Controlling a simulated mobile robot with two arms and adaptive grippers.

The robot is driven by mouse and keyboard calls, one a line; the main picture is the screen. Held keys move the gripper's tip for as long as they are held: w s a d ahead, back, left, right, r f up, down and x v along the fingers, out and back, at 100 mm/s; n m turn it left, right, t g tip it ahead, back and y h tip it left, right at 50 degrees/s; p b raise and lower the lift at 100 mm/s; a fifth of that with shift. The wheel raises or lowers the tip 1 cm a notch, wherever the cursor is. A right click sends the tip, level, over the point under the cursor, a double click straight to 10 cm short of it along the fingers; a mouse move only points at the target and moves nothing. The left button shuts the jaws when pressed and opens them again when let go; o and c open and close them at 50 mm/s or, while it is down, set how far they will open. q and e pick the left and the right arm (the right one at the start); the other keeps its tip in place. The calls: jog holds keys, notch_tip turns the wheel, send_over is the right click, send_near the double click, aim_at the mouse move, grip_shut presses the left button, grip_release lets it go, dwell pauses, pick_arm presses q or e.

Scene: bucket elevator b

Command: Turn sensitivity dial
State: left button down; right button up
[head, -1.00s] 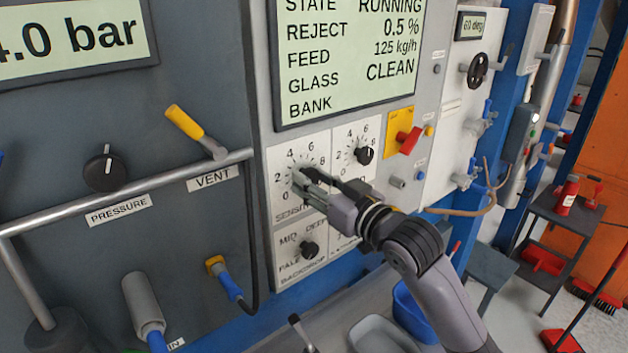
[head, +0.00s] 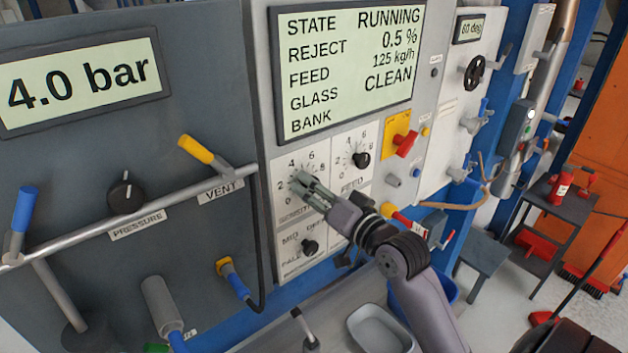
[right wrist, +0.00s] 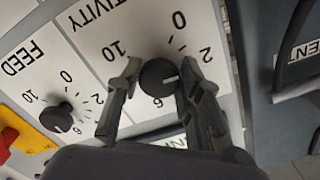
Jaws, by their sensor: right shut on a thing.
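The sensitivity dial (right wrist: 158,77) is a round black knob on a white numbered plate (head: 284,205). In the right wrist view its white mark points right, just beyond the 2 on the side away from 0; a finger covers part of the scale there. My right gripper (head: 303,181) is at the panel, its fingers on either side of the knob; the right wrist view shows the same gripper (right wrist: 158,70) shut on the dial. In the head view the fingers mostly hide the knob. My left gripper is not in view.
The feed dial (head: 361,159) is right of the sensitivity plate, and the backdrop dial (head: 309,247) is below it. A display (head: 347,70) above reads RUNNING, reject 0.5 %. A red switch (head: 405,143) and a grey pipe rail (head: 120,219) stick out nearby.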

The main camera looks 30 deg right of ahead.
jog(key=shift+m, duration=0.4)
jog(key=o, duration=1.2)
jog(key=shift+c, duration=0.2)
jog(key=s, duration=0.7)
jog(key=shift+s+d, duration=0.25)
jog(key=shift+d, duration=0.05)
